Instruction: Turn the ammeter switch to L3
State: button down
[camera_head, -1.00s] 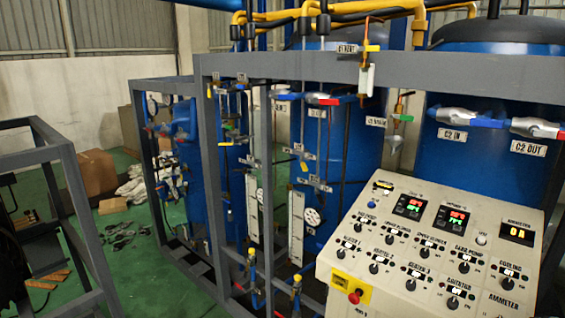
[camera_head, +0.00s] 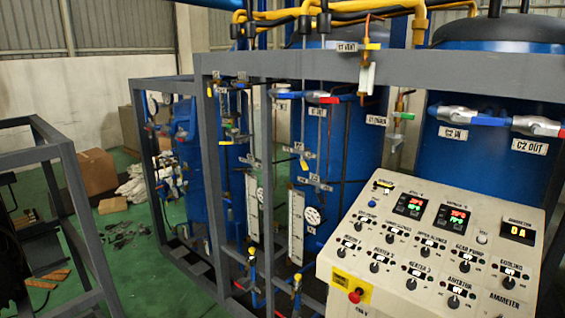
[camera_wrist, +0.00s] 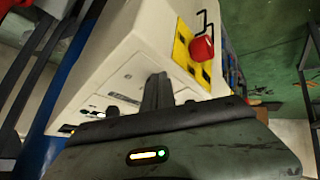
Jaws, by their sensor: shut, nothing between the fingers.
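The control panel (camera_head: 400,215) stands at the lower right of the head view. Its ammeter display (camera_head: 518,232) reads 0A. An AMMETER label (camera_head: 504,299) is at the panel's bottom edge, and the switch that belongs to it is not visible there. My gripper (camera_wrist: 158,88) shows only in the wrist view, with its fingers together and empty. It is in front of the cream panel housing (camera_wrist: 110,60). Small dark knobs (camera_wrist: 95,113) show left of the fingers, too small to read. I cannot tell whether the fingers touch anything.
A red emergency button (camera_head: 355,296) on a yellow plate is at the panel's lower left; it also shows in the wrist view (camera_wrist: 201,48). Several other rotary knobs (camera_head: 411,283) cover the panel. A grey frame (camera_head: 450,72) and blue tanks (camera_head: 480,150) stand behind it.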

jog(key=shift+s, duration=0.2)
jog(key=r+p, duration=0.1)
jog(key=p, duration=0.1)
jog(key=s+a+r+p, duration=0.1)
jog(key=r, duration=0.1)
jog(key=r+p, duration=0.2)
jog(key=shift+s+a+r+p, duration=0.15)
jog(key=shift+s+r+p, duration=0.1)
jog(key=shift+s+p, duration=0.1)
